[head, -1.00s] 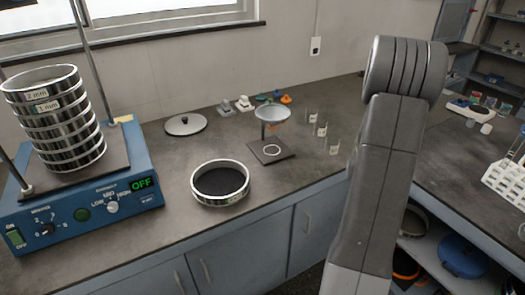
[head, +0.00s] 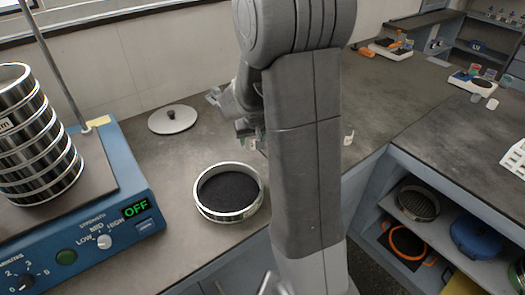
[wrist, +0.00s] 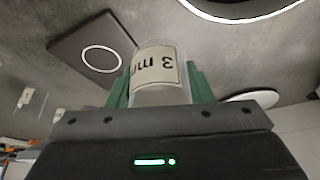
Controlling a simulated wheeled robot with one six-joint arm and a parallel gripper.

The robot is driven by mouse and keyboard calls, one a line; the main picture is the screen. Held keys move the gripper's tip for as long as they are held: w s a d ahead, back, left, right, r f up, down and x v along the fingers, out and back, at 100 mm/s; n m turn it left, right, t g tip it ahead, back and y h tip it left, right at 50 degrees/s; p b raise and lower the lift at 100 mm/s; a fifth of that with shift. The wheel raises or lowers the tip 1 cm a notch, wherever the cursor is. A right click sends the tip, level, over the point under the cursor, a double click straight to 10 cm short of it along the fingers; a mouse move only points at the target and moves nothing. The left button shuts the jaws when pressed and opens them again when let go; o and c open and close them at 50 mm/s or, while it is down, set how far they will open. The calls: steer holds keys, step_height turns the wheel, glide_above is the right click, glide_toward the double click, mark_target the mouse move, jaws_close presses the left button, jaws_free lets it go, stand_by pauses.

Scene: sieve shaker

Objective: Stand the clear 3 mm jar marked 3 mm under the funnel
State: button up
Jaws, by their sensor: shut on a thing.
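The clear jar (wrist: 158,72) with the "3 mm" label is in my gripper (wrist: 160,92), between two green fingers. The label reads upside down in the wrist view. In the head view my gripper (head: 246,130) is partly behind my arm, above the counter and behind the sieve pan. The funnel stand's dark base (wrist: 75,45) with its white ring (wrist: 102,60) lies to the left of the jar in the wrist view, apart from it. The funnel itself is not visible now; my arm covers its place in the head view.
The round sieve pan (head: 228,212) stands on the counter in front of my gripper. A flat lid (head: 173,121) lies behind it. The blue shaker (head: 140,190), with stacked sieves (head: 40,150), is at left and reads OFF. Another small jar (head: 348,138) stands right of my arm.

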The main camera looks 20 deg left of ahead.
mark_target(253, 164)
step_height(253, 164, down, 9)
steer(key=shift+r, duration=0.15)
stand_by(0.4)
steer(key=shift+f+b, duration=0.2)
steer(key=shift+b, duration=0.1)
steer(key=o, duration=0.8)
steer(key=shift+r, duration=0.1)
